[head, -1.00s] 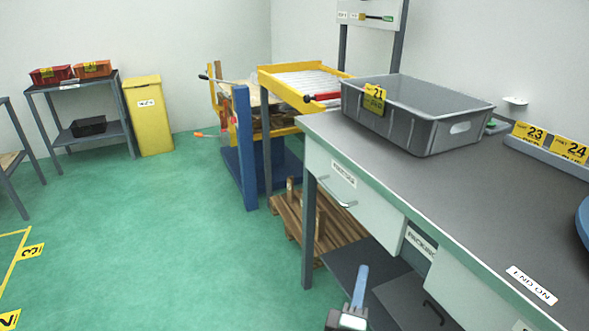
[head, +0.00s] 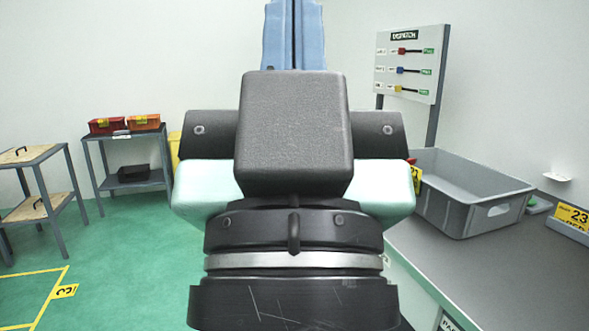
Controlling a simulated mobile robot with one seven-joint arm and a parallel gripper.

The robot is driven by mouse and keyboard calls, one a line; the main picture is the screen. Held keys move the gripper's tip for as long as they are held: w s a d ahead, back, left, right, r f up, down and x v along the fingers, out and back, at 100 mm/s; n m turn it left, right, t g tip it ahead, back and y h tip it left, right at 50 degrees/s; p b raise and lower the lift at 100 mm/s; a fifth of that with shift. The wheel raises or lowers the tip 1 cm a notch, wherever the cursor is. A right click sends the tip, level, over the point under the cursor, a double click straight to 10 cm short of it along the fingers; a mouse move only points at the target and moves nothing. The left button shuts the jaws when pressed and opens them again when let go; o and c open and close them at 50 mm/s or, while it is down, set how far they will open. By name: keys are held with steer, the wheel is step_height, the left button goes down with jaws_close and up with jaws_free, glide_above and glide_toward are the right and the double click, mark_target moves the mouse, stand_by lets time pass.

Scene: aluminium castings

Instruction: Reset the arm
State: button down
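My own arm (head: 293,135) fills the middle of the head view, with dark and pale green links and a blue part reaching up out of the top of the picture. My gripper is not visible in this view, so I cannot see its fingers or whether it holds anything. The arm hides the middle of the room behind it.
A grey workbench (head: 450,275) with a grey crate (head: 490,215) stands at right, close to the arm in the picture. A dispatch board (head: 411,64) rises behind. Shelves with a red bin (head: 107,126) and an orange bin (head: 143,122) stand at left. Green floor (head: 110,245) is clear at left.

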step_height(320, 180, up, 24)
steer(key=p, duration=2.1)
steer(key=shift+f, duration=0.2)
